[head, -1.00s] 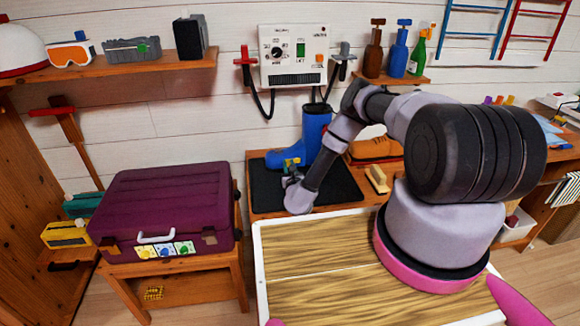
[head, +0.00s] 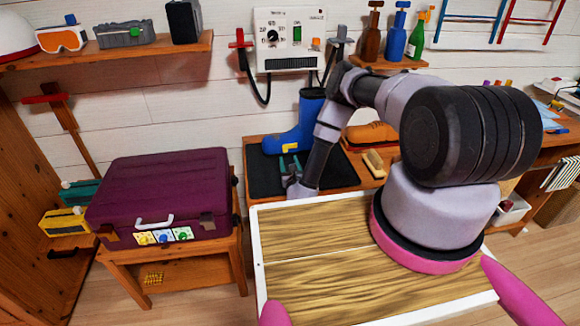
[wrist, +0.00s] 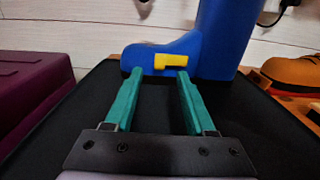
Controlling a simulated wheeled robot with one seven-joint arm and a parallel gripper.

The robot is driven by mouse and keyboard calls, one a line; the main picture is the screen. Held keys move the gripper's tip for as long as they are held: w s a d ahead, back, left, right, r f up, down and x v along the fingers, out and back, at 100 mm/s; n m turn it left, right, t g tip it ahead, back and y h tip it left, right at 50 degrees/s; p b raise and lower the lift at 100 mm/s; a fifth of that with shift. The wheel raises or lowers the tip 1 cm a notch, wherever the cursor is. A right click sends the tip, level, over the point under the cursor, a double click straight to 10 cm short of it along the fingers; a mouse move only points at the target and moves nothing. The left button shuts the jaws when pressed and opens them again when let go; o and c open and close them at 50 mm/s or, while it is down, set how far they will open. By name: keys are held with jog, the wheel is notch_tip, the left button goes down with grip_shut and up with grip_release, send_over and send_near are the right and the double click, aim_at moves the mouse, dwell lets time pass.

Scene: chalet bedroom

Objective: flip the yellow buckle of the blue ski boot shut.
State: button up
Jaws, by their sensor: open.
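The blue ski boot (head: 309,112) stands upright on a black mat (head: 262,178), toe to the left. Its yellow buckle (head: 290,147) is on the near side, low over the foot. The buckle is just beyond the fingertips, closer to the right one. The gripper also shows in the head view (head: 289,163).
A brown shoe (head: 371,136) and a wooden brush (head: 374,162) are right of the mat. A purple suitcase (head: 165,190) stands on a stand to the left. A boot-dryer panel (head: 290,40) hangs on the wall behind. The mat around the gripper looks clear.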

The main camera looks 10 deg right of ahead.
jog(key=shift+s, duration=1.55)
